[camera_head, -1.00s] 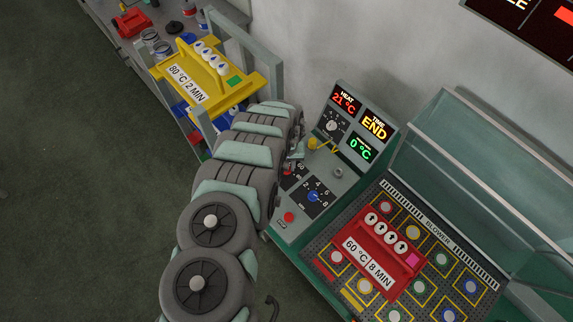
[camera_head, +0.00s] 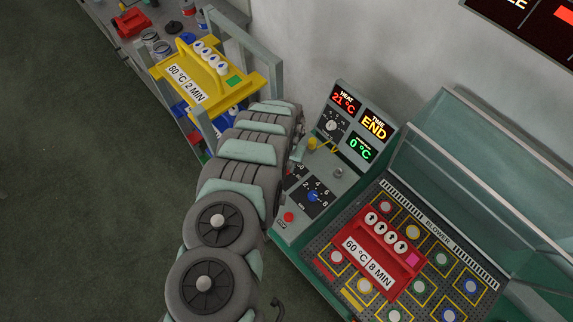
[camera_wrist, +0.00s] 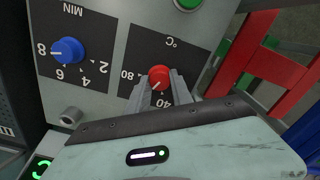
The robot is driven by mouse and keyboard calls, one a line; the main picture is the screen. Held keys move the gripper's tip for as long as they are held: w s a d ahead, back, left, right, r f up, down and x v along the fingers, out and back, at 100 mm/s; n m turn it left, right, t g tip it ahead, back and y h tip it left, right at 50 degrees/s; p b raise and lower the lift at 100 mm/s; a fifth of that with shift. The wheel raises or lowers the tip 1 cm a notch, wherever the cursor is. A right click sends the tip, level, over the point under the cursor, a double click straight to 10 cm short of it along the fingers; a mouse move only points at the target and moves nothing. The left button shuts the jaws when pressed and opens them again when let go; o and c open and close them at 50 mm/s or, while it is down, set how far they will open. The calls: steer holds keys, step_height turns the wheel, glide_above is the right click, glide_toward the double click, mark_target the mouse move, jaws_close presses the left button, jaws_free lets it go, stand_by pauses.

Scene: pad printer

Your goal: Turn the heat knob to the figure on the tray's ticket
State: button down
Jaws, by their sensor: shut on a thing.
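The red heat knob (camera_wrist: 159,76) sits on a black °C dial plate in the wrist view. My gripper (camera_wrist: 159,86) is shut on the knob, one finger on each side. The knob's white mark points down-left, between the figures 80 and 40. In the head view my arm hides the knob. The red tray (camera_head: 414,275) lies on the perforated bed, and its ticket (camera_head: 369,263) reads 60 °C, 8 MIN. The red heat display (camera_head: 346,99) on the control panel reads 21 °C.
The blue minute knob (camera_head: 313,196) points at 8 in the wrist view (camera_wrist: 67,50). The time display (camera_head: 375,124) reads END. A yellow tray (camera_head: 212,88) with an 80 °C, 2 MIN ticket stands at the upper left. A clear hood (camera_head: 462,150) stands behind the bed.

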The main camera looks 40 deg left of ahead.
steer(key=c, duration=1.1)
jaws_free()
steer(key=shift+w+r, duration=0.1)
steer(key=shift+r, duration=0.4)
step_height(320, 180, up, 10)
steer(key=shift+f+p, duration=0.1)
steer(key=shift+p, duration=0.4)
